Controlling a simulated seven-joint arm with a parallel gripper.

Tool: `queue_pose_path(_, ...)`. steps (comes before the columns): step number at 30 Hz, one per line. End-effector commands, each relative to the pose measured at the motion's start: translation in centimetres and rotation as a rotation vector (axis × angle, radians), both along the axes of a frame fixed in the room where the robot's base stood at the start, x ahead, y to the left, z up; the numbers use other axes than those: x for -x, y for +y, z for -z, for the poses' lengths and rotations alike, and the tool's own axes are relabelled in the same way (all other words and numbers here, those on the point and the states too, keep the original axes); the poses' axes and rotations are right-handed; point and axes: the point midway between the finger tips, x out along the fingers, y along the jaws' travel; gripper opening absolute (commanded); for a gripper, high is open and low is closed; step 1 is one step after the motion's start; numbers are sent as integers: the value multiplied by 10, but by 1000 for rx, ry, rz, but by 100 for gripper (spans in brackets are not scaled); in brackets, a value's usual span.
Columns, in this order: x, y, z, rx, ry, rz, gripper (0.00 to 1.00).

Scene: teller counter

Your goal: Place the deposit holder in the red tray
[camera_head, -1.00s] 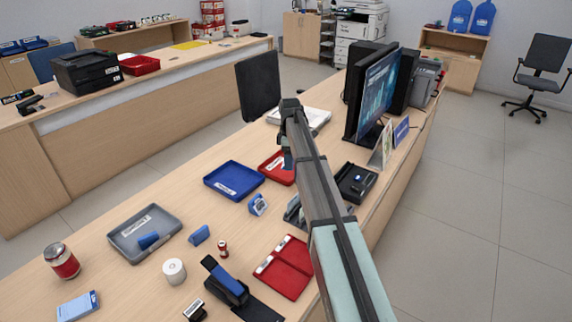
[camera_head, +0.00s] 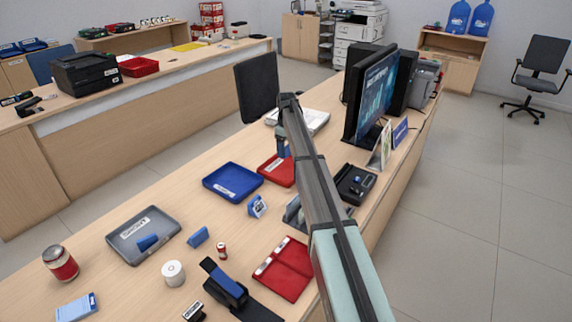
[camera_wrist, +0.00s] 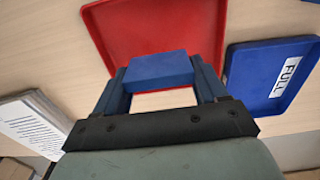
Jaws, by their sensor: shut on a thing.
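My gripper (camera_wrist: 158,85) is shut on the deposit holder (camera_wrist: 158,71), a small blue block held between its two fingers. The red tray (camera_wrist: 125,25) lies beyond and below the holder in the wrist view; the holder overlaps its near edge there, and I see no contact with it. In the head view the red tray (camera_head: 272,165) is partly hidden behind my arm. My gripper (camera_head: 282,148) shows at its upper right side; the holder is hard to make out there.
The blue tray (camera_head: 232,196) is left of the red tray, and a grey tray (camera_head: 128,252) lies farther left. A monitor (camera_head: 373,98) stands to the right. A paper stack (camera_head: 317,122) lies behind.

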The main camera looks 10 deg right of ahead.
Motion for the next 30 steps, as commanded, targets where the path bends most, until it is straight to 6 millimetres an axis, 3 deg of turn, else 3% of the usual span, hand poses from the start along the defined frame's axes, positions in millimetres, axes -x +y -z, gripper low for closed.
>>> queue_pose_path(6, 1, 0, 35, 0, 1, -2, 41)
queue_pose_path(19, 0, 0, 76, 0, 1, -3, 41)
queue_pose_path(30, 0, 0, 80, 0, 0, -3, 41)
